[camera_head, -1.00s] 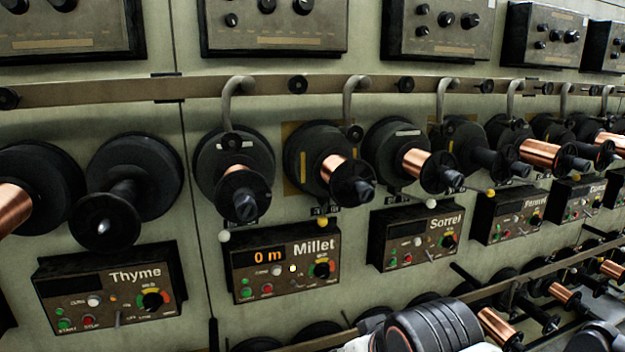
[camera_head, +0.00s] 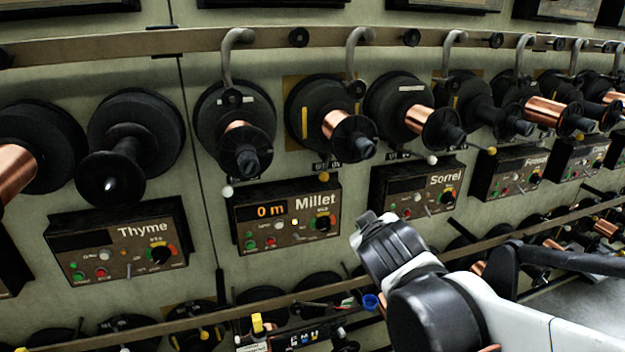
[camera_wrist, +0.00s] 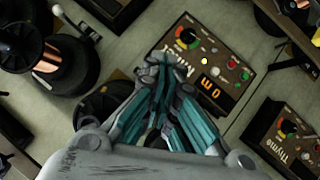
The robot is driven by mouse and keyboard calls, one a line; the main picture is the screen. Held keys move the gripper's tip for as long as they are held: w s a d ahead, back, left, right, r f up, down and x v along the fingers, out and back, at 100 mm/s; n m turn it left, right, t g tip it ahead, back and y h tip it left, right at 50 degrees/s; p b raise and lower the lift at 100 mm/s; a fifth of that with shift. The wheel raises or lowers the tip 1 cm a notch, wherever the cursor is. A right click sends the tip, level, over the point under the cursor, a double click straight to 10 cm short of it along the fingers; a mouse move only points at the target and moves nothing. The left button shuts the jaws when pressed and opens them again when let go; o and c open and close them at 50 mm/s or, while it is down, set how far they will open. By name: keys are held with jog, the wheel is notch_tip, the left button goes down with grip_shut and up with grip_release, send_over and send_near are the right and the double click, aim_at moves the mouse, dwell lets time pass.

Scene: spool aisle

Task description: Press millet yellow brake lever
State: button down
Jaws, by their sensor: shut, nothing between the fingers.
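The Millet panel (camera_head: 285,215) sits on the wall and its display reads 0 m. A yellow lever knob (camera_head: 323,177) sticks out just above the panel's upper right edge, under a spool with a yellow stripe. A white knob (camera_head: 227,192) sits at the panel's upper left. In the wrist view the Millet panel (camera_wrist: 205,75) appears turned around. My gripper (camera_wrist: 168,66) is shut and empty there, its tips over the panel's label edge. The yellow knob cannot be made out there and may be hidden behind the fingers. In the head view my wrist hides the fingers.
The Thyme panel (camera_head: 118,245) is left of Millet and the Sorrel panel (camera_head: 415,188) is right. Spools with copper wire (camera_head: 338,124) jut out above them. A rail (camera_head: 180,325) with more spools runs below.

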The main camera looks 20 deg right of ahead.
jog(key=w+r+n+t+p, duration=0.2)
jog(key=w+r+n+t, duration=0.35)
jog(key=w+n, duration=0.4)
jog(key=w+a+f+n+y+p, duration=0.2)
jog(key=w+a+f+n+y, duration=0.3)
jog(key=a+f+n, duration=0.2)
jog(key=shift+w+a+n+y+p, duration=0.15)
jog(key=shift+a+n+y+p, duration=0.2)
jog(key=shift+n, duration=0.8)
jog(key=shift+w+d+t, duration=0.1)
jog(key=shift+w+t, duration=0.05)
jog(key=shift+t, duration=0.1)
